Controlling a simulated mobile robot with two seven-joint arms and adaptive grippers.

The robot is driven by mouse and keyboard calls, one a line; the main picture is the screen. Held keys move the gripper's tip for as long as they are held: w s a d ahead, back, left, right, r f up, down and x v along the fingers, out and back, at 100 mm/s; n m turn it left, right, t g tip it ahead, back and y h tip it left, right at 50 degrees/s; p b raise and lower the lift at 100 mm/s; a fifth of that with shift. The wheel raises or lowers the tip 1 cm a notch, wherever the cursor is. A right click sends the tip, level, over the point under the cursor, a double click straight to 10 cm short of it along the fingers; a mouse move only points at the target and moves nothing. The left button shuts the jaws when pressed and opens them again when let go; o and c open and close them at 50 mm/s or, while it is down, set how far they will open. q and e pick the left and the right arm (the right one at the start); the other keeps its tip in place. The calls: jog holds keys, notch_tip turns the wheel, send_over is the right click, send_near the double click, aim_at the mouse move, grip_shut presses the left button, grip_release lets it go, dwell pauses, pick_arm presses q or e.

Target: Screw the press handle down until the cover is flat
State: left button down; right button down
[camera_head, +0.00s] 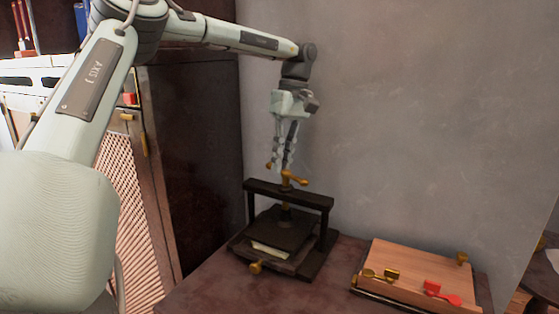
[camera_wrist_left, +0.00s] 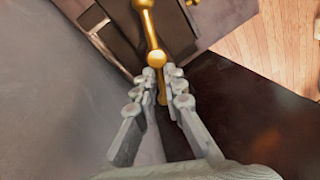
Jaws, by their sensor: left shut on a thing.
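The book press stands on the table, with a dark frame (camera_head: 315,200) and a gold press handle (camera_head: 294,180) on top of its screw. Its dark cover plate (camera_head: 280,230) sits above a pale slab that shows at the front edge. My left gripper (camera_head: 280,163) comes down from above and is shut on one end of the gold handle. In the left wrist view the handle (camera_wrist_left: 150,30) runs up from between the fingers (camera_wrist_left: 160,82), and a gold ball end lies at the fingertips. My right gripper is in neither view.
A wooden board (camera_head: 410,268) with gold fittings and a red piece (camera_head: 440,292) lies right of the press. A dark cabinet (camera_head: 195,150) stands at the left. The grey wall (camera_head: 420,110) is close behind. The table front (camera_head: 220,295) is bare.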

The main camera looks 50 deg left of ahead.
pick_arm(q)
jog(key=shift+w+d+m, duration=0.15)
jog(key=shift+d+m, duration=0.15)
jog(key=shift+m, duration=0.3)
jog(key=shift+f, duration=0.1)
jog(key=c, duration=1.6)
grip_release()
jog(key=shift+d, duration=0.1)
jog(key=shift+r, duration=0.35)
jog(key=r, duration=0.3)
jog(key=w+r, duration=0.1)
jog(key=r, duration=0.3)
jog(key=w+r, duration=0.1)
jog(key=r, duration=0.3)
jog(key=shift+w+d+r, duration=0.1)
jog(key=shift+w+d, duration=0.05)
